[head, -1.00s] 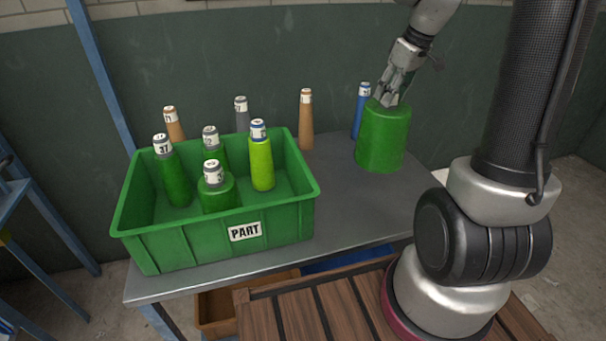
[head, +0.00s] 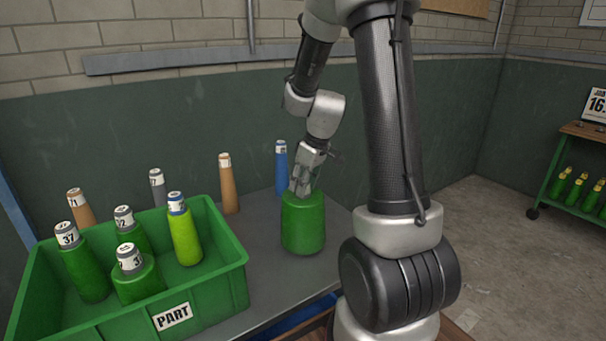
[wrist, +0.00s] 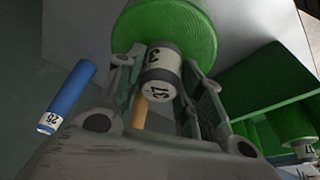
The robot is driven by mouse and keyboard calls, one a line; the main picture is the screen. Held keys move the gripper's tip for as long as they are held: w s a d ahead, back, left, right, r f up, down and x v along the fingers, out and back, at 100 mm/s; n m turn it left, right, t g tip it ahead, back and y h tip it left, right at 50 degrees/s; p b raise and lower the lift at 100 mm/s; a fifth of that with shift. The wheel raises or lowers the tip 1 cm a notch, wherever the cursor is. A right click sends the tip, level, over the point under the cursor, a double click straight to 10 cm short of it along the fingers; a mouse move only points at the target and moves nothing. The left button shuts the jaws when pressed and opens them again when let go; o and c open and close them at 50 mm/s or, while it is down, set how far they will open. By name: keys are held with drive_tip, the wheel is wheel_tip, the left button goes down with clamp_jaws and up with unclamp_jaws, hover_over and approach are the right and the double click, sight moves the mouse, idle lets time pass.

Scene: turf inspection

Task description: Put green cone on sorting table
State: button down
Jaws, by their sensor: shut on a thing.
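The large green cone (head: 303,225) is upright at the right end of the grey table (head: 262,258). I cannot tell whether its base touches the tabletop. My gripper (head: 302,190) is above it, shut on its narrow top. In the wrist view, the fingers (wrist: 160,85) of my gripper stand on both sides of the cone's white label marked 37 (wrist: 162,75). The wide ringed green body (wrist: 168,30) shows beyond. The fingers hide part of the cone's top in the head view.
A green crate (head: 210,307) marked PART, with several green cones inside, fills the table's left. A blue cone (head: 281,170) stands behind the held cone, an orange cone (head: 228,185) left of it. A green rack (head: 545,180) stands far right, past open floor.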

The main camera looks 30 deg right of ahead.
drive_tip(key=shift+f, duration=0.1)
drive_tip(key=c, duration=0.9)
unclamp_jaws()
drive_tip(key=v, duration=1.2)
drive_tip(key=s+a+r+m, duration=0.1)
drive_tip(key=s+a+r, duration=0.1)
drive_tip(key=s, duration=0.5)
drive_tip(key=s+a+r+m+h, duration=0.1)
drive_tip(key=s+a+r+m, duration=0.1)
drive_tip(key=s, duration=0.5)
drive_tip(key=s+a+r+m+t, duration=0.1)
drive_tip(key=s+a+r, duration=0.1)
drive_tip(key=s, duration=0.4)
drive_tip(key=shift+s+a+m, duration=0.35)
drive_tip(key=shift+s+m, duration=0.05)
